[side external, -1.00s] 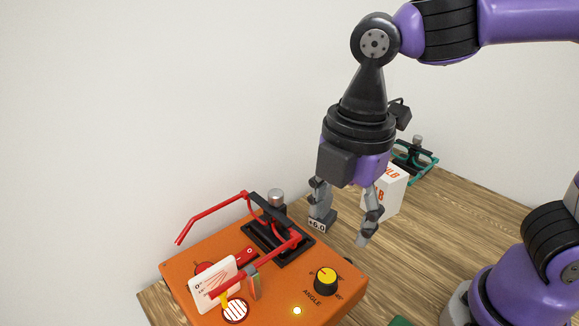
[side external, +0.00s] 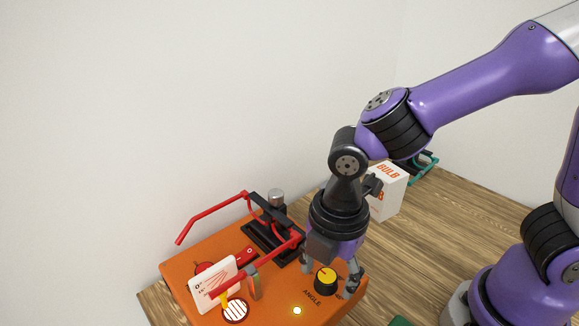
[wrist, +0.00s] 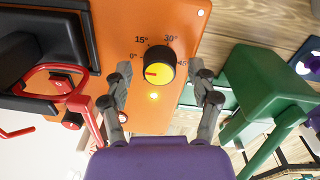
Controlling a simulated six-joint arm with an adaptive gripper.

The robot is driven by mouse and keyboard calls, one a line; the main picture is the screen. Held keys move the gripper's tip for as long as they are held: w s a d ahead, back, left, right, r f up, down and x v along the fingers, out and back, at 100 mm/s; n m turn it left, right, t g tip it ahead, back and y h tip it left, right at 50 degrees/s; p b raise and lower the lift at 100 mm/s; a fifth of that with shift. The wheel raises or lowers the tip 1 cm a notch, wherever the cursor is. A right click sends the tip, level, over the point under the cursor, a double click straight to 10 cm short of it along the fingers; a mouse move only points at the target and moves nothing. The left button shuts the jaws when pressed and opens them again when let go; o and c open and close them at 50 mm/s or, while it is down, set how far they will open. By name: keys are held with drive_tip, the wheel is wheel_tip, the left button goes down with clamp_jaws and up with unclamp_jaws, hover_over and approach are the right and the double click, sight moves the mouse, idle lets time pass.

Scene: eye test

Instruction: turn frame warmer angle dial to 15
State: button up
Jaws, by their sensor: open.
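The angle dial (side external: 326,280) is a black knob with a yellow top on the front right of the orange frame warmer (side external: 200,258). In the wrist view the dial (wrist: 157,70) has printed marks 0°, 15°, 30° and 45° around it. Its red pointer line points left, close to the 0° side. My gripper (side external: 327,281) is open and points down over the dial, with one finger on either side. In the wrist view the gripper's fingers (wrist: 161,72) show gaps to the dial on both sides.
A lit yellow lamp (side external: 297,310) is near the dial. A white bulb box (side external: 387,192) stands behind. A green device (wrist: 268,85) is close on the right.

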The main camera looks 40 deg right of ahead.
clamp_jaws()
drive_tip(key=shift+m, duration=0.4)
drive_tip(key=m, duration=0.3)
drive_tip(key=shift+m, duration=2.5)
